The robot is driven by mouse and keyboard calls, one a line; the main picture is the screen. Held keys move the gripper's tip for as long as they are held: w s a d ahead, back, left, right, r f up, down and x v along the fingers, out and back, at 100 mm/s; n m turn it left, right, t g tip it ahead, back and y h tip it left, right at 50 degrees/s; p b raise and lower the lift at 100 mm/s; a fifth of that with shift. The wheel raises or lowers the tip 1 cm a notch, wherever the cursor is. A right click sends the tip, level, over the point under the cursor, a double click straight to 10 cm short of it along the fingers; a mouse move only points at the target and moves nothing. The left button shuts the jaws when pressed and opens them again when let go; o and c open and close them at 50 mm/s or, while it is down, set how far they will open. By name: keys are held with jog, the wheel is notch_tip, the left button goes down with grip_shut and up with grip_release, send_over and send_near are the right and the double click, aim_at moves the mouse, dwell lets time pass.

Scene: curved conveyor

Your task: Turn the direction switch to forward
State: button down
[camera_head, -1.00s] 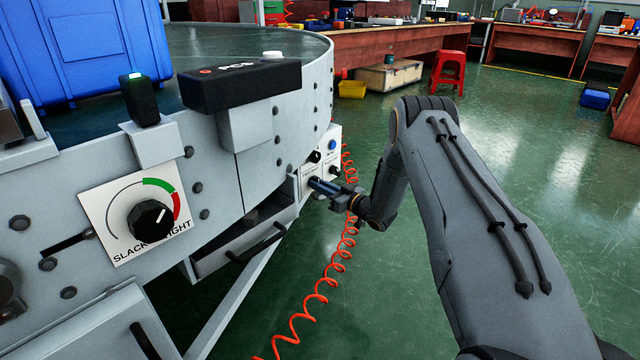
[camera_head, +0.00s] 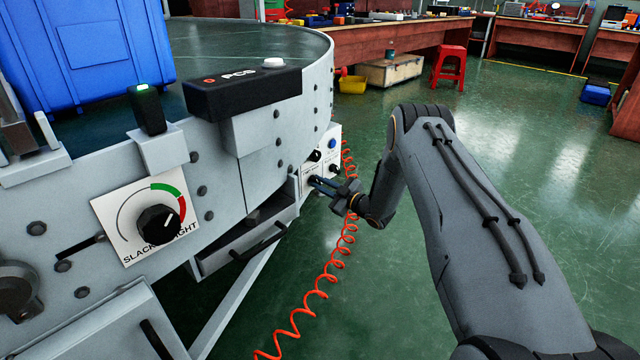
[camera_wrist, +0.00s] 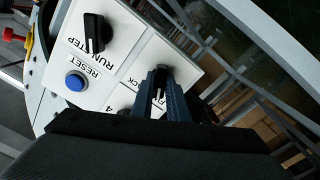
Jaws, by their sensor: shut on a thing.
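The white control panel (camera_head: 326,158) is on the end of the conveyor frame. My gripper (camera_head: 318,183) reaches the panel's lower part from the right. In the wrist view my gripper (camera_wrist: 160,84) has its two dark blue fingers closed around the direction switch (camera_wrist: 160,78), a small dark knob mostly hidden between them. The switch's exact angle is hard to tell.
The panel also has a black RUN/STEP knob (camera_wrist: 95,33), a blue RESET button (camera_wrist: 76,81) and a partly hidden knob. A coiled orange hose (camera_head: 335,262) hangs by my gripper. A SLACK/TIGHT dial (camera_head: 158,223) and open drawer (camera_head: 240,245) are left.

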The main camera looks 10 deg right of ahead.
jog(key=shift+d, duration=0.15)
jog(key=c, duration=1.7)
grip_release()
jog(key=shift+d, duration=0.1)
jog(key=shift+a, duration=0.2)
jog(key=shift+s, duration=0.1)
jog(key=p+v, duration=0.2)
jog(key=v, duration=0.5)
jog(key=shift+s+d+p, duration=0.15)
jog(key=shift+d+p, duration=0.1)
jog(key=shift+p, duration=0.1)
